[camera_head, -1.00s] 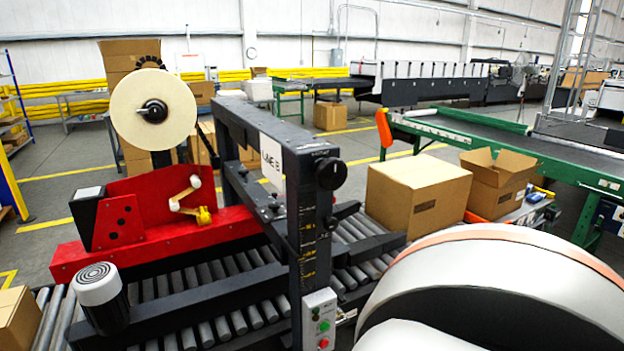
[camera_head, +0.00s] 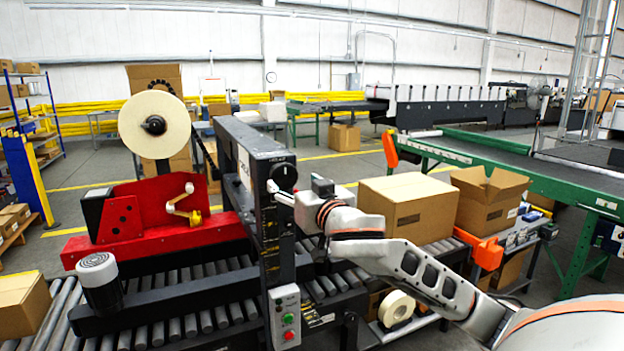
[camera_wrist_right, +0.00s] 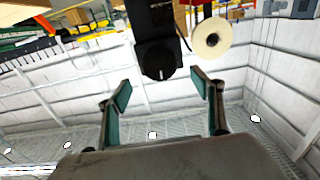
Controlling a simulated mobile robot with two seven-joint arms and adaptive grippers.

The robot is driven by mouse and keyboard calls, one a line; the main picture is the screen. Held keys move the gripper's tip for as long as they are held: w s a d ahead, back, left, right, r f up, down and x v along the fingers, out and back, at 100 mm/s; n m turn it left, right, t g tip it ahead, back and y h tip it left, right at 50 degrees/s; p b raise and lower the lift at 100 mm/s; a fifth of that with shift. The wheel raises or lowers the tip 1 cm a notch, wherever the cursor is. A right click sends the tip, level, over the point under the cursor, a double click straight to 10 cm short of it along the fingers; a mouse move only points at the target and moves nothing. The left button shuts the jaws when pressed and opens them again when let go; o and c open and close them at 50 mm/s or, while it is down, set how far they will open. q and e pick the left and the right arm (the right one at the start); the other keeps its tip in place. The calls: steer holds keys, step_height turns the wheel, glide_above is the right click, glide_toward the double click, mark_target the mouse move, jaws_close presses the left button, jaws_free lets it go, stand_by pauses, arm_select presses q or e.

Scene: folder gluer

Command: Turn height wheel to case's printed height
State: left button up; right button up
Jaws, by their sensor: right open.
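The black height wheel (camera_head: 284,177) sits near the top of the dark post of the case sealer. In the right wrist view the round black wheel (camera_wrist_right: 159,62) has a white mark and appears between and beyond the fingertips. My right gripper (camera_head: 283,197) is open and empty just in front of the wheel, apparently apart from it; its green-padded fingers show in the wrist view (camera_wrist_right: 161,84). A yellow-marked scale (camera_head: 271,230) runs down the post. The closed cardboard case (camera_head: 410,208) stands right of the post; its dark print is too small to read. My left gripper is out of view.
The red tape head (camera_head: 150,220) with a large tape roll (camera_head: 154,125) is left of the post. A control box (camera_head: 285,316) with green and red buttons is low on the post. Rollers (camera_head: 170,325) run below.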

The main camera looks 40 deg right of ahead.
mark_target(286, 175)
steer(key=p+x, duration=0.1)
steer(key=x, duration=0.7)
steer(key=shift+r, duration=0.1)
steer(key=c, duration=1.1)
